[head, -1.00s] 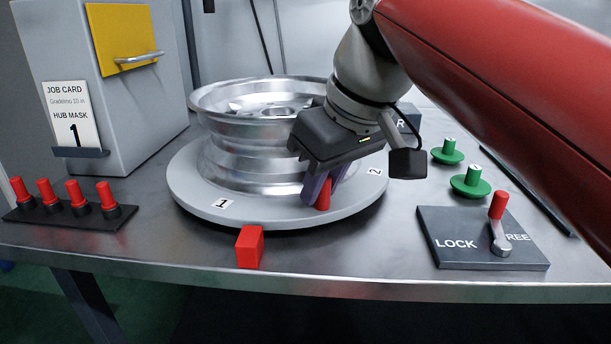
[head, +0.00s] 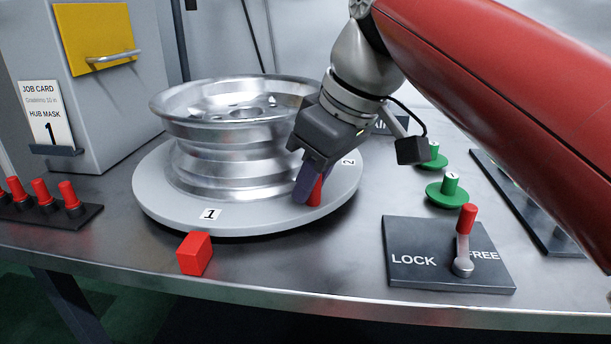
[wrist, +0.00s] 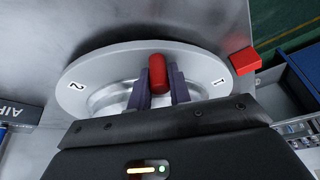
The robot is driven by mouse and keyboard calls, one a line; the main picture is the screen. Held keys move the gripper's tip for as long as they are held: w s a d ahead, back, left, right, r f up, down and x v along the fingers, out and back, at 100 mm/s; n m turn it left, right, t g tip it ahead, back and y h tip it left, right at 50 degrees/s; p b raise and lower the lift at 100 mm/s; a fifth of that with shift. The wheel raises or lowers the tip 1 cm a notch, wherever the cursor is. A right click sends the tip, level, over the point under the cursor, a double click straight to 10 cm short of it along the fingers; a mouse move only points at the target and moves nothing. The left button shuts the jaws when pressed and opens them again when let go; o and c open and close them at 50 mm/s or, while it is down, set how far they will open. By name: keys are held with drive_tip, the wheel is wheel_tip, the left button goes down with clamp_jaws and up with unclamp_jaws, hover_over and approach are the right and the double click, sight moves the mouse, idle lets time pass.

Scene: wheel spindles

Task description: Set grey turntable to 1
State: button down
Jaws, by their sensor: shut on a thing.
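The grey turntable (head: 155,205) carries a silver wheel rim (head: 230,135) on the bench. Its label 1 (head: 210,214) is at the front edge, just behind and slightly right of the red block (head: 195,253) on the bench. Label 2 (head: 348,162) is at the right edge. My gripper (head: 308,188) is shut on the upright red peg (head: 315,191) on the turntable's front right. The wrist view shows the red peg (wrist: 158,75) between the two fingers, with label 1 (wrist: 220,82) near the red block (wrist: 245,61). Part of the rim is hidden behind my gripper.
A lever with a red knob (head: 467,218) stands on the LOCK/FREE plate (head: 415,275), at the FREE side. Green knobs (head: 447,190) are behind it. Red pegs (head: 70,196) stand in a rack at left. A job card (head: 40,112) reads hub mask 1.

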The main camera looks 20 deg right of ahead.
drive_tip(key=shift+d+r, duration=0.1)
idle(0.3)
drive_tip(key=c, duration=1.3)
unclamp_jaws()
drive_tip(key=p+v, duration=0.1)
drive_tip(key=v, duration=0.6)
drive_tip(key=shift+d+r, duration=0.2)
drive_tip(key=shift+r, duration=0.1)
drive_tip(key=shift+s, duration=0.1)
